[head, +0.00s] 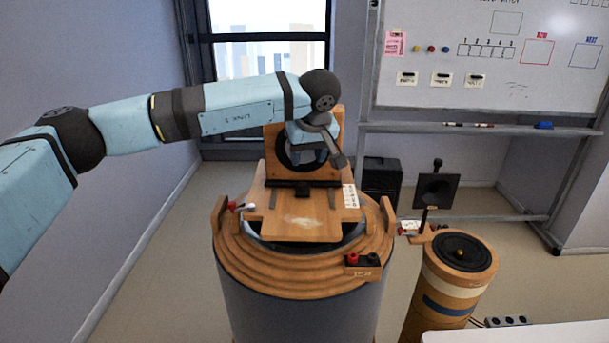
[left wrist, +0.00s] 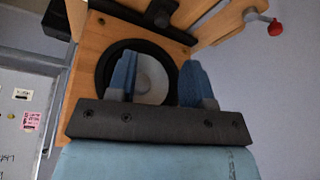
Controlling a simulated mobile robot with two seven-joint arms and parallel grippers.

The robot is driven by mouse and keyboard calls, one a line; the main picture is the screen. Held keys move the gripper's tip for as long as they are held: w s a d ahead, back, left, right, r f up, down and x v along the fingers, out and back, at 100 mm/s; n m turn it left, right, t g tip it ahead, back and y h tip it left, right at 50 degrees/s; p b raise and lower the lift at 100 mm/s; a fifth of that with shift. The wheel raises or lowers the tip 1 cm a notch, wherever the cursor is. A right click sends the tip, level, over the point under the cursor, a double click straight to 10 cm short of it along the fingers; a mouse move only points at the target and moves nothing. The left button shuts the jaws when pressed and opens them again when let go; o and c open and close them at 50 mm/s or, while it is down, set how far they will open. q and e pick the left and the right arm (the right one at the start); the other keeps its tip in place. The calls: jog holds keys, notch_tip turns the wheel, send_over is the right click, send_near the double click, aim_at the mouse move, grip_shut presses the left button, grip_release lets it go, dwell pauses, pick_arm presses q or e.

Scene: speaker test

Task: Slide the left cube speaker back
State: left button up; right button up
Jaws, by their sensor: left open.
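The cube speaker (head: 275,171) is a wooden box with a dark-rimmed round cone. It stands on a wooden board (head: 290,225) on top of a large round stand. In the left wrist view the speaker (left wrist: 85,75) fills the middle, with its pale cone between my fingers. My left gripper (head: 308,155) is right in front of the speaker's face, pointing at the cone. Its blue fingers are apart in the left wrist view (left wrist: 155,80) and hold nothing. I cannot tell whether they touch the speaker. My arm hides part of the speaker. My right gripper is not in view.
The stepped wooden stand (head: 290,280) carries a red-knobbed lever (head: 234,206) at left and a small block with knobs (head: 361,266) in front. A cylindrical speaker (head: 460,255) stands at right, a black box (head: 382,175) behind. A whiteboard (head: 490,85) is at the back.

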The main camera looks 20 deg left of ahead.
pick_arm(q)
jog(key=v, duration=0.4)
jog(key=shift+s+r, duration=0.1)
jog(key=shift+r, duration=0.3)
